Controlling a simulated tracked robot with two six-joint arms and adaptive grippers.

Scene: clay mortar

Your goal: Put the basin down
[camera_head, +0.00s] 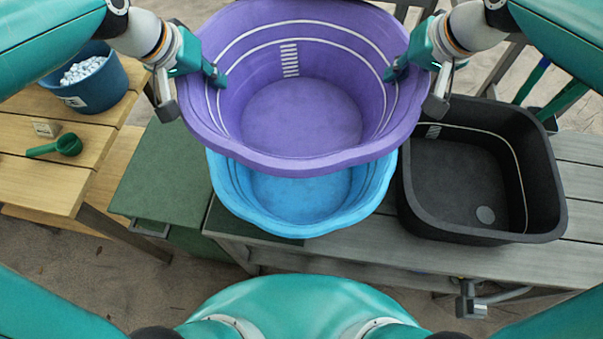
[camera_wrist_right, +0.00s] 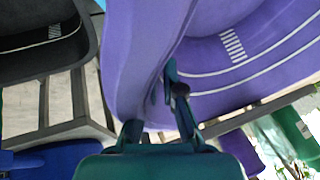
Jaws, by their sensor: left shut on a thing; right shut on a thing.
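A large purple basin (camera_head: 300,118) with white lines inside is held level by both my grippers. In the head view it is above or overlapping a light blue basin (camera_head: 300,205); the gap between them cannot be judged. My left gripper (camera_head: 208,85) is shut on the purple basin's left rim. My right gripper (camera_head: 400,75) is shut on its right rim. In the right wrist view the fingers (camera_wrist_right: 165,130) pinch the purple wall (camera_wrist_right: 140,60). A black square basin (camera_head: 460,185) stands on the grey slatted table to the right.
The grey slatted table (camera_head: 585,185) bears the blue and black basins.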

